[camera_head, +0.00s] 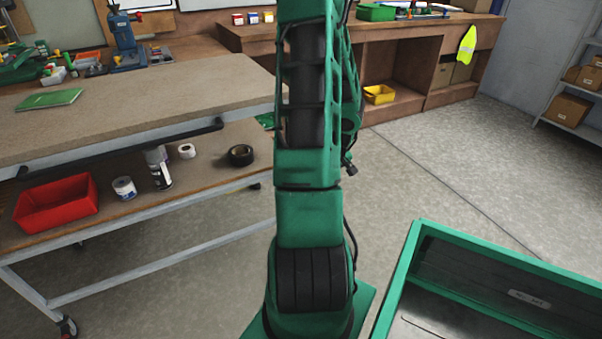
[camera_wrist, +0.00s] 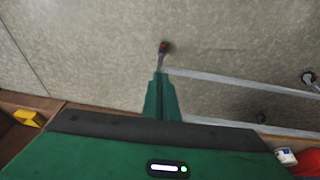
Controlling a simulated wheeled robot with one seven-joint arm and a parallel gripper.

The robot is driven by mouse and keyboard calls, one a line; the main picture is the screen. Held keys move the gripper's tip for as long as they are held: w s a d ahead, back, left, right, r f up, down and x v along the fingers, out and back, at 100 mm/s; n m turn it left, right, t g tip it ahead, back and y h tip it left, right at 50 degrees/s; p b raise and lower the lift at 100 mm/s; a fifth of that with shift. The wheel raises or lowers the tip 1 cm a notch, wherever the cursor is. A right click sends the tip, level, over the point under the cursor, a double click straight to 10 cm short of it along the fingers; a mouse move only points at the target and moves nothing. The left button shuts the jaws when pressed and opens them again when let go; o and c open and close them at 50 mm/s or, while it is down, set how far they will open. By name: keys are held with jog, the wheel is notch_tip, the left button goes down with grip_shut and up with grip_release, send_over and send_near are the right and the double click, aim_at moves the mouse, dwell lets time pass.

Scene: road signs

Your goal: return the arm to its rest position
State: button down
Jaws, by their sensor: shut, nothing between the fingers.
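My arm (camera_head: 308,200) is green with dark inserts and stands nearly upright through the middle of the head view. Its upper end runs out of the top of the picture, and my gripper does not show there. In the wrist view my gripper (camera_wrist: 161,77) is shut, its green fingers together with nothing between them. It is over the floor side of the wheeled workbench, whose pale frame shows beyond the fingertips. It appears clear of everything.
A wheeled workbench (camera_head: 150,100) stands at left, with a red bin (camera_head: 57,203) and black tape (camera_head: 241,155) on its lower shelf. A green-rimmed box (camera_head: 412,245) is at lower right. Open floor (camera_head: 430,165) lies to the right, before the back bench (camera_head: 400,103).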

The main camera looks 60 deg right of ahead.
jog(key=w+a+r+y, duration=0.1)
jog(key=w+a+r, duration=0.2)
jog(key=a+r, duration=0.45)
jog(key=w+a+r+y, duration=0.1)
jog(key=w+a+r, duration=0.3)
jog(key=a+r, duration=0.3)
jog(key=s+a+r+g, duration=0.1)
jog(key=s+a+r, duration=0.2)
jog(key=a, duration=0.3)
jog(key=s+a+r, duration=0.3)
jog(key=a, duration=0.4)
jog(key=s+a+r+g, duration=0.1)
jog(key=s+a+r, duration=0.2)
jog(key=a, duration=0.4)
jog(key=shift+s+r+g+y, duration=0.25)
jog(key=shift+r+g+y, duration=0.05)
jog(key=shift+r, duration=0.1)
